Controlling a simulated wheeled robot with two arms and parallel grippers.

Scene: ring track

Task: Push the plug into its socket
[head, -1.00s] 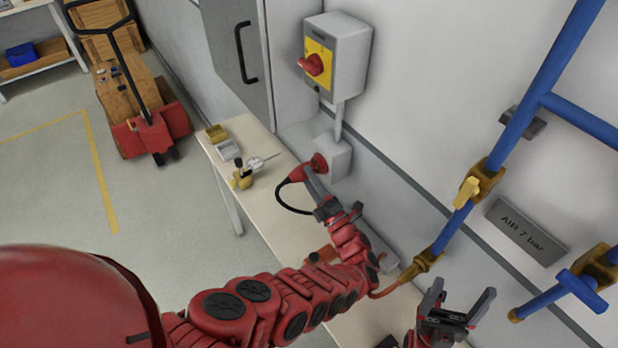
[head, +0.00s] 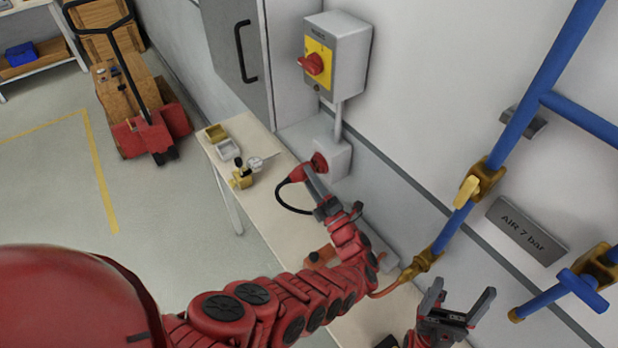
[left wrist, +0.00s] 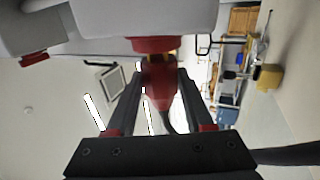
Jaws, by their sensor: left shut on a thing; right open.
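The red plug (head: 299,173) has a black cable looping down from it. My left gripper (head: 311,181) is shut on the plug and holds it at the socket (head: 321,162), a red-rimmed opening on a grey wall box. In the left wrist view the plug (left wrist: 159,82) sits between both fingers and lines up with the red socket rim (left wrist: 155,44). A small brass-coloured bit shows between plug and rim, so the plug looks not flush; the depth is hard to tell. My right gripper (head: 463,293) is open and empty at the lower right.
A switch box (head: 345,50) with a red knob is above the socket. A narrow bench (head: 270,205) below carries small trays and a brass padlock-like item (head: 241,180). Blue pipes (head: 530,90) with brass fittings stand on the right, near my right gripper.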

